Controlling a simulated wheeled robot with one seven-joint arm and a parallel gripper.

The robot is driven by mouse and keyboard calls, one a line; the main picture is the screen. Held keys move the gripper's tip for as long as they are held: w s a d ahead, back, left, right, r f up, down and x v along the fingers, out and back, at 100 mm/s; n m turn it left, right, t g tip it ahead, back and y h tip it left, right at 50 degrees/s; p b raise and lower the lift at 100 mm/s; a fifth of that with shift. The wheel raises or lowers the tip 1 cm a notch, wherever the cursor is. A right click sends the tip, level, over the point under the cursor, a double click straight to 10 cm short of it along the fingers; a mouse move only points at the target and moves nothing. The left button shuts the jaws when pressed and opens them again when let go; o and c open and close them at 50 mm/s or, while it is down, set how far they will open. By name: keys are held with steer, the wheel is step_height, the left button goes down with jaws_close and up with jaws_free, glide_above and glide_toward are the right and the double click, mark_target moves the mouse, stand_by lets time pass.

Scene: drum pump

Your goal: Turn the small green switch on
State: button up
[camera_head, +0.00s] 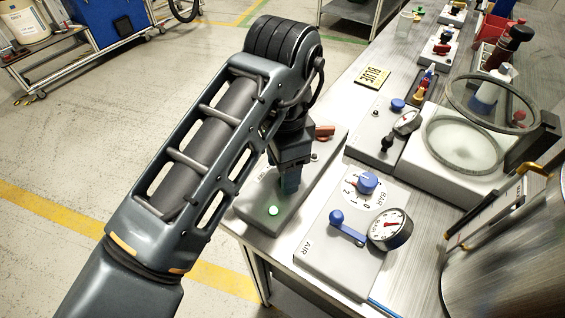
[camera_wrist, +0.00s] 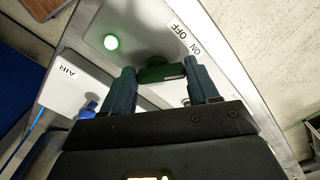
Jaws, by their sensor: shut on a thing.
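The small green switch (camera_wrist: 154,72) sits on a grey box (camera_wrist: 135,22) between my fingertips in the wrist view. My gripper (camera_wrist: 163,74) is shut on it, one finger on each side. ON and OFF labels are printed on the box beside the switch; which one the switch points to I cannot tell. A round green lamp (camera_wrist: 110,42) on the same box is lit. In the head view my gripper (camera_head: 289,184) points down onto the box (camera_head: 252,209) and hides the switch, with the lamp (camera_head: 273,210) glowing green in front.
Right of the box stands the AIR panel (camera_head: 318,258) with a blue lever (camera_head: 346,226), a blue knob (camera_head: 367,182) and a gauge (camera_head: 390,229). A red-orange handle (camera_head: 325,132) is just behind my gripper. A metal drum (camera_head: 500,265) stands at right. Open floor lies left of the bench.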

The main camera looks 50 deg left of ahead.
stand_by(0.3)
steer(key=o, duration=1.1)
steer(key=shift+c, duration=0.2)
steer(key=shift+r, duration=0.1)
step_height(320, 180, up, 8)
steer(key=p, duration=0.7)
steer(key=shift+f, duration=0.2)
